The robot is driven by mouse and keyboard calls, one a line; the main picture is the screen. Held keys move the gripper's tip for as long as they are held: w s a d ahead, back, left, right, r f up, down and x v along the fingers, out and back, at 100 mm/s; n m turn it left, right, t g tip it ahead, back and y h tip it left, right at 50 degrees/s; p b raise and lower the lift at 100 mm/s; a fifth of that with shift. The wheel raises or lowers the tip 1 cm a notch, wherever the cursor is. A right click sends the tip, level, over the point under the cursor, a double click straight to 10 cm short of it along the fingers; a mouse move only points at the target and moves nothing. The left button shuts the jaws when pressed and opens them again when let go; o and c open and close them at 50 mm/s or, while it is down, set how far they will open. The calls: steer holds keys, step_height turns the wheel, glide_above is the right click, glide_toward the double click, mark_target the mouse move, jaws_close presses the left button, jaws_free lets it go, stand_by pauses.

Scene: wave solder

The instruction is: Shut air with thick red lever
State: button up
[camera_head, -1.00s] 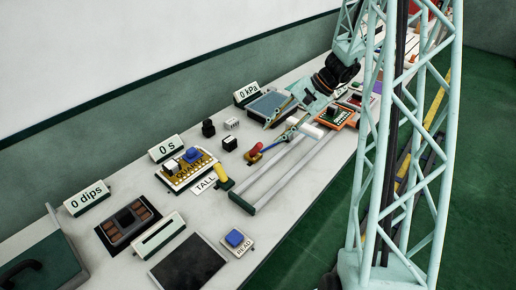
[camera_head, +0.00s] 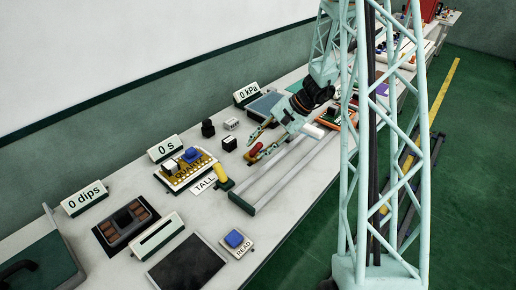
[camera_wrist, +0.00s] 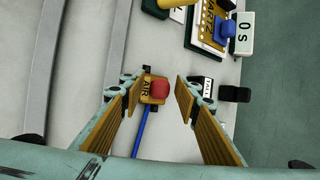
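The thick red lever (camera_wrist: 159,89) shows end-on in the wrist view, on a yellow block marked AIR (camera_wrist: 147,86). A blue tube (camera_wrist: 142,131) runs from the block toward my gripper's palm side. My gripper (camera_wrist: 155,93) is open, with one tan-padded finger on each side of the lever and visible gaps to both. In the head view, my gripper (camera_head: 252,146) reaches over the bench at the red lever (camera_head: 255,150), its fingers partly covering the block. I cannot tell how high the fingertips are above the block.
Grey rails (camera_head: 275,181) run beside the lever. Small black and white blocks (camera_head: 229,143) sit close behind the lever. The 0 kPa sign (camera_head: 247,94) stands at the bench's back.

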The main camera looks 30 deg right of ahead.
stand_by(0.3)
jaws_close()
